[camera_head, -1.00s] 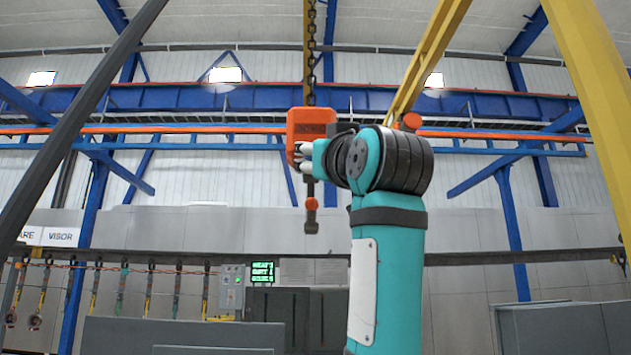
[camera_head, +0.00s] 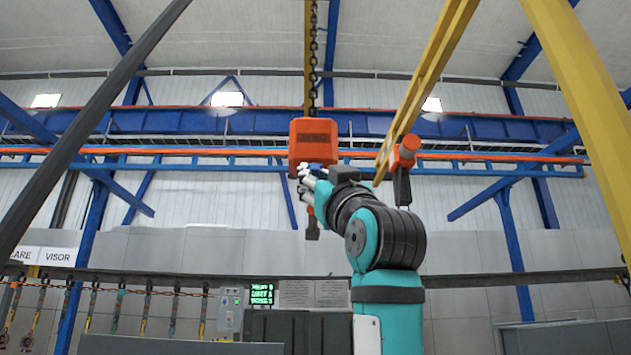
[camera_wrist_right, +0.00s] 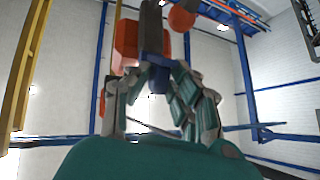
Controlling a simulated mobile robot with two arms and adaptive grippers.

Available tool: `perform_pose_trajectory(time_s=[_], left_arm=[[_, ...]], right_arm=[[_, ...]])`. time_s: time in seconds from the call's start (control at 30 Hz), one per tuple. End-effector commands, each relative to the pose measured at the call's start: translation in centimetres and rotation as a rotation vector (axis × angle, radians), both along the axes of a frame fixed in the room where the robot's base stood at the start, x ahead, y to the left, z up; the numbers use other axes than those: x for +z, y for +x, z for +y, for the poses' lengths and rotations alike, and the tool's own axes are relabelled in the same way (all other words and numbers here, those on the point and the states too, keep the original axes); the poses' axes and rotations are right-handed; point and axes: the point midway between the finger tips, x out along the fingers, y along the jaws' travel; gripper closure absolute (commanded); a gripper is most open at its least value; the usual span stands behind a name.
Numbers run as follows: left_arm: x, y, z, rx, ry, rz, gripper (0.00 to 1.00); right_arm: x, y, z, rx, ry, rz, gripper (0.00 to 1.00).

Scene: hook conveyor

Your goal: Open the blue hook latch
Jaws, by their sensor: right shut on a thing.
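An orange hoist block (camera_head: 313,138) hangs from a chain (camera_head: 313,60) in the middle of the head view. A small blue piece, apparently the blue hook latch (camera_wrist_right: 158,80), shows between my right fingers in the wrist view, below a dark grey bar (camera_wrist_right: 151,30). My right gripper (camera_head: 308,182) is at the lower edge of the block and shut on the latch; it also shows in the wrist view (camera_wrist_right: 157,84). The fingers hide much of the latch. A dark hanging end (camera_head: 312,228) shows below the gripper. My left gripper is not in view.
An orange cylinder with a dark shank (camera_head: 402,180) hangs right of my wrist. A yellow beam (camera_head: 430,75) slants above it. A control box (camera_head: 231,312) and a row of hanging slings (camera_head: 120,305) are at the lower left.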

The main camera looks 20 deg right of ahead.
Motion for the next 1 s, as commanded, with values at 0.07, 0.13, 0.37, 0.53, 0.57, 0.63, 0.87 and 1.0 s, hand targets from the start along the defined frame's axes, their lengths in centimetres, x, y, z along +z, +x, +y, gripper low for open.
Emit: perform_pose_trajectory(time_s=[0.07,0.13,0.37,0.53,0.57,0.63,0.87,1.0], left_arm=[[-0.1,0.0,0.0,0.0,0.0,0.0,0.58],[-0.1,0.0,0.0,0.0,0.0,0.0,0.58],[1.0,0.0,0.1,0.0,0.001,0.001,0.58],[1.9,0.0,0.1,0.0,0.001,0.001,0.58],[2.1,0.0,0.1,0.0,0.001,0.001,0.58],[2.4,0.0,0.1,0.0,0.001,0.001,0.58],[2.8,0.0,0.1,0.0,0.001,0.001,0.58],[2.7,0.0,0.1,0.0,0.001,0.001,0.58]], right_arm=[[0.0,-0.2,0.9,0.014,-0.011,-0.003,0.99],[0.0,-0.2,1.0,0.014,-0.011,-0.003,0.99],[0.9,-0.5,1.2,0.017,0.004,0.059,0.99],[1.4,-0.7,1.2,0.015,0.026,0.13,0.99],[1.6,-0.7,1.2,0.015,0.03,0.141,0.99],[1.7,-0.8,1.1,0.015,0.038,0.166,0.99],[1.8,-0.9,0.9,0.011,0.055,0.213,0.99],[1.7,-0.9,0.9,0.01,0.057,0.214,0.99]])
